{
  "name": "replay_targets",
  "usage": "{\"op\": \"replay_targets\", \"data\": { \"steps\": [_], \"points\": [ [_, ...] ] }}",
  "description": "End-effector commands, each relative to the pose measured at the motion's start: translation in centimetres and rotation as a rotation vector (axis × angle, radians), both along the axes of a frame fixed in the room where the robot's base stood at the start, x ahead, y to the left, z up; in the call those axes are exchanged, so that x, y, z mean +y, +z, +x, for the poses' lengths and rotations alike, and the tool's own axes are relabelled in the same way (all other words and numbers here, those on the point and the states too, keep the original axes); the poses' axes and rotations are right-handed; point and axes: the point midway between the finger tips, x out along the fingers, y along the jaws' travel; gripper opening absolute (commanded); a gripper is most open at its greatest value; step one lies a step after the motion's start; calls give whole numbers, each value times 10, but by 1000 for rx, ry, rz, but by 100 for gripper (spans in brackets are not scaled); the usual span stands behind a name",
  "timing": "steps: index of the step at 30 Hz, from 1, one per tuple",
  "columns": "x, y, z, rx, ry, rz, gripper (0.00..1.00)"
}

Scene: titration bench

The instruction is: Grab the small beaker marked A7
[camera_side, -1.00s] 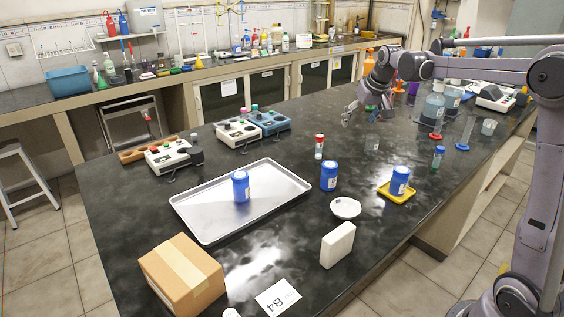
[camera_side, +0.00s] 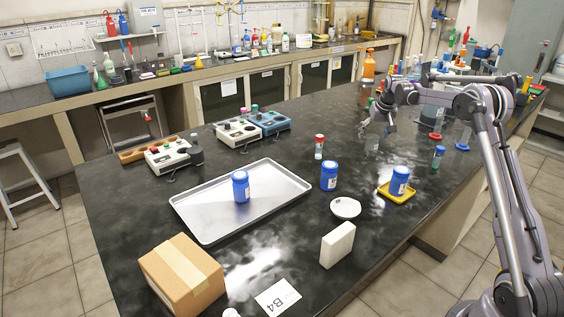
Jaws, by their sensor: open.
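A small clear beaker (camera_side: 372,146) stands on the black bench right of the red-capped vial; I cannot read any A7 mark on it at this size. My gripper (camera_side: 376,130) is open, pointing down just above or behind the beaker, with its fingers close to the rim. The beaker's upper part is partly covered by or blends with the fingers. I cannot tell whether they touch it. Nothing is held in the gripper as far as I see.
A red-capped vial (camera_side: 319,147) stands left of the beaker, with a blue-capped jar (camera_side: 329,175) nearer the camera. A green-bottomed vial (camera_side: 438,157) and a yellow dish (camera_side: 397,193) with another blue jar are to the right. A metal tray (camera_side: 290,181) lies left.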

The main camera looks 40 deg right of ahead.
Motion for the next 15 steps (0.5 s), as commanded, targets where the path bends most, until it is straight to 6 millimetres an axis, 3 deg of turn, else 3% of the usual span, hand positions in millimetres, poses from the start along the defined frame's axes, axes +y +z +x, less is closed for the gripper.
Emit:
{"op": "replay_targets", "data": {
  "steps": [5, 15],
  "points": [
    [-3, -10, 2, 0, 0, 0, 74],
    [-15, -50, 10, -1, 1, -1, 74]
  ]
}}
